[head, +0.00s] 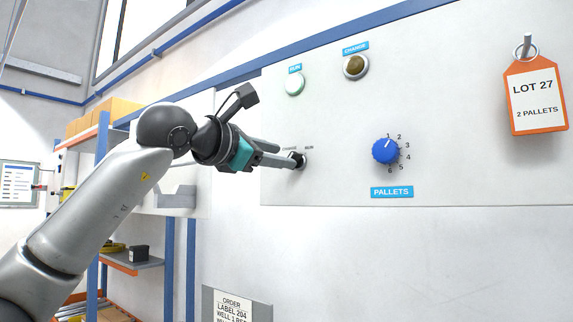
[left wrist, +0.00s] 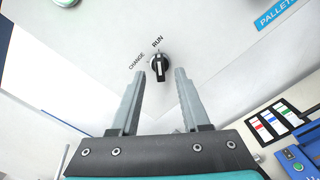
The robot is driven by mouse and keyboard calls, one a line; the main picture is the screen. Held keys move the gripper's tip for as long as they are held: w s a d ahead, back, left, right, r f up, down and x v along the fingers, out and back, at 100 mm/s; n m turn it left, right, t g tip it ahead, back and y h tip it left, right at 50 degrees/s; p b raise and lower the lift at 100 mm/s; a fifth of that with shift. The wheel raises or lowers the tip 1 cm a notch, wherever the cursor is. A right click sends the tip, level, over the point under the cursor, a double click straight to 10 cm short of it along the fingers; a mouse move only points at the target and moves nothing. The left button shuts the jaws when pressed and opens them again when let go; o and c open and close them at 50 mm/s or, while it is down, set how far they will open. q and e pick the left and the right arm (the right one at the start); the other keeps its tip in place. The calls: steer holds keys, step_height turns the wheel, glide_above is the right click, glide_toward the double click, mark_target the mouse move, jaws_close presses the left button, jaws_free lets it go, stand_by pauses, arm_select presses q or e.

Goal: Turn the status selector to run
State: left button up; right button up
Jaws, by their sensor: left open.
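The status selector (head: 299,160) is a small black knob on the white panel, with CHANGE and RUN lettered above it. In the left wrist view the selector (left wrist: 160,66) has a pale bar on its face. The bar lies roughly in line with the RUN lettering; which end is the pointer is hard to tell. My left gripper (head: 290,161) is at the selector. In the left wrist view its open fingers (left wrist: 160,73) stand either side of the knob, with a visible gap on each side. My right gripper is not in view.
Above are a pale RUN lamp (head: 294,84) and a dull brown CHANGE lamp (head: 355,66). A blue PALLETS dial (head: 385,151) sits to the right, its pointer near 1. An orange-edged LOT 27 tag (head: 536,97) hangs at the far right. Shelving (head: 135,264) stands left.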

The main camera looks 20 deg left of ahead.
arm_select(q)
steer(key=b+v, duration=0.3)
steer(key=v, duration=0.8)
steer(key=shift+s, duration=0.3)
steer(key=shift+a, duration=0.1)
